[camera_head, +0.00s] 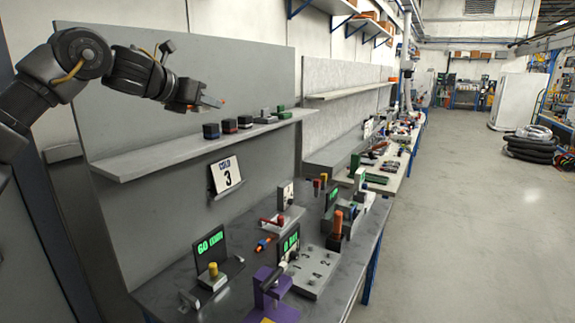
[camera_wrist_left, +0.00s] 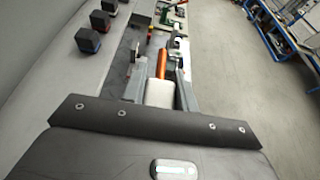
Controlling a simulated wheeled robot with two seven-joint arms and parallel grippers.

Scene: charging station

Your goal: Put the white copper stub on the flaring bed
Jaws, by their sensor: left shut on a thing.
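My left gripper (camera_head: 207,103) is raised at the upper left in the head view, in front of the wall panel and above the shelf. In the left wrist view, my left gripper (camera_wrist_left: 160,92) is shut on the white copper stub (camera_wrist_left: 159,93), white at the near end with a copper-orange length beyond it. In the head view the stub is too small to make out clearly. A grey plate with holes and marks (camera_head: 316,272) lies on the bench; I cannot tell whether it is the flaring bed. My right gripper is not in view.
The wall shelf (camera_head: 150,163) carries several small dark blocks. The bench (camera_head: 165,287) below holds a purple tool (camera_head: 268,295), a 60-marked display (camera_head: 210,248), an orange-handled item (camera_head: 337,224) and a red-handled clamp (camera_head: 275,221).

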